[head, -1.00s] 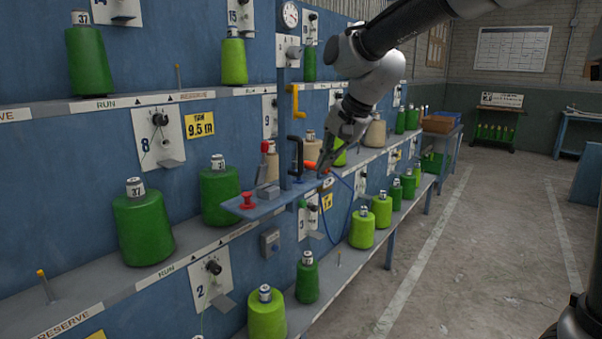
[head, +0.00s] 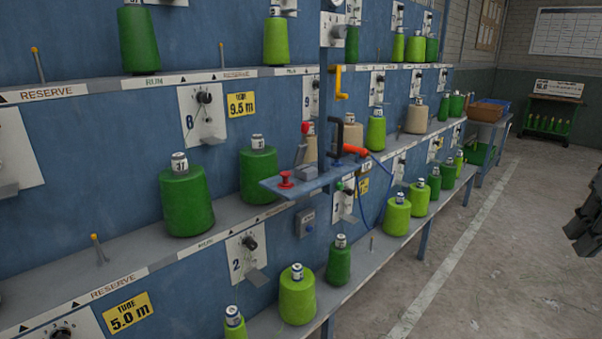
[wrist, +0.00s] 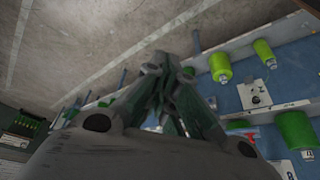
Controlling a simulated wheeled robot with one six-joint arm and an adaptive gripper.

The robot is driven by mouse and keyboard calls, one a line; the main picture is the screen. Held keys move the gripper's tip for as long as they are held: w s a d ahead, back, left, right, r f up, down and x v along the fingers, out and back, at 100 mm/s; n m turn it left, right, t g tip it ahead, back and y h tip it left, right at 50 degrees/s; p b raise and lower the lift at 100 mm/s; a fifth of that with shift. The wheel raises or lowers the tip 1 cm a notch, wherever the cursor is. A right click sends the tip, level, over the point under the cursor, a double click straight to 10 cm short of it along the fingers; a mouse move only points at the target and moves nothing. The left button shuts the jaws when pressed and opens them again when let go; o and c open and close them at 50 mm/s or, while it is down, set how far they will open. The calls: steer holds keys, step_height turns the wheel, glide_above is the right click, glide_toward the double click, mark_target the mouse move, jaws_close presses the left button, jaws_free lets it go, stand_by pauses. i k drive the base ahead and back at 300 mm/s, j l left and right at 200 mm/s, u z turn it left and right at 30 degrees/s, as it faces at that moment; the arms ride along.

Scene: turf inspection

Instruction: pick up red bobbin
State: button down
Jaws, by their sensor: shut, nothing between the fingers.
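No red bobbin shows in either view; the bobbins I can see are green, yellow-green or beige. Dark green bobbins (head: 187,203) stand on the middle shelf of the blue rack, and yellow-green ones (head: 297,296) on the lower shelf. Beige bobbins (head: 416,119) stand farther along the middle shelf. My gripper (wrist: 162,62) is shut and empty in the wrist view, apart from the bobbins. A green bobbin (wrist: 295,133) and a yellow-green bobbin (wrist: 220,68) appear beyond it on the right. A dark part of mine is cut off at the head view's right edge.
A small blue ledge (head: 325,177) juts from the rack with a red button (head: 286,179), a lever and an orange-handled tool (head: 355,150). Empty pegs (head: 98,248) stick up from the shelves. The concrete floor (head: 490,270) on the right is clear.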

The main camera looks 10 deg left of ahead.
mark_target(285, 174)
steer(key=i+u, duration=0.4)
steer(key=i+l+u, duration=0.15)
steer(key=u, duration=0.2)
steer(key=i+l+u, duration=0.2)
steer(key=u, duration=0.2)
steer(key=i, duration=0.1)
